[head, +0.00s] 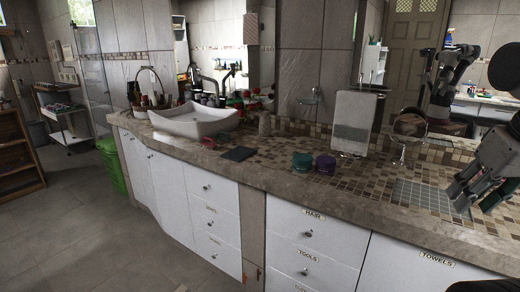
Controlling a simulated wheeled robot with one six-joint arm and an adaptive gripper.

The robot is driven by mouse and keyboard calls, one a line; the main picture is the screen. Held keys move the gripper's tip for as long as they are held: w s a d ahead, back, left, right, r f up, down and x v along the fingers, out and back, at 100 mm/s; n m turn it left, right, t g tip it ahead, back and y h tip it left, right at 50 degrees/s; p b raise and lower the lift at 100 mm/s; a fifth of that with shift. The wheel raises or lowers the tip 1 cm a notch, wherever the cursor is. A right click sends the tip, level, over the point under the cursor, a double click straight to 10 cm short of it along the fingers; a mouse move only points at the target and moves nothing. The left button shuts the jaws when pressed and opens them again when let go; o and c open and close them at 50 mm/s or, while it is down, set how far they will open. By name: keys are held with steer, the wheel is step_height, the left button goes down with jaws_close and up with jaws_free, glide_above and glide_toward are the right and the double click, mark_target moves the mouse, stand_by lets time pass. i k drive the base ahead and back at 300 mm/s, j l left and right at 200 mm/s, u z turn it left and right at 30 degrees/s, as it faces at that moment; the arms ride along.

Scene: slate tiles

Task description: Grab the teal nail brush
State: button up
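My gripper (472,201) is at the right edge, pointing down and left over the counter, well apart from the teal object. Its fingers are spread and nothing shows between them.
A grey tiled patch (418,197) lies left of my gripper. A white upright panel (353,122) and a round mirror (410,125) stand behind. A black flat item (239,154) and a white basin (193,121) are farther left. Drawers (308,236) front the counter.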

mark_target(219, 139)
steer(key=i+j+z, duration=0.2)
steer(key=i+j, duration=0.2)
steer(key=j, duration=0.2)
steer(key=i+j+z, duration=0.15)
steer(key=j, duration=0.2)
steer(key=i+j+z, duration=0.1)
steer(key=j, duration=0.25)
steer(key=i+j+z, duration=0.1)
steer(key=i+j, duration=0.15)
steer(key=i+j+z, duration=0.1)
steer(key=j, duration=0.4)
steer(key=i+j, duration=0.15)
steer(key=j, duration=0.3)
steer(key=i+j+z, duration=0.1)
steer(key=j, duration=0.35)
steer(key=i+j, duration=0.15)
steer(key=j, duration=0.75)
steer(key=i+j+u, duration=0.1)
steer(key=j, duration=0.3)
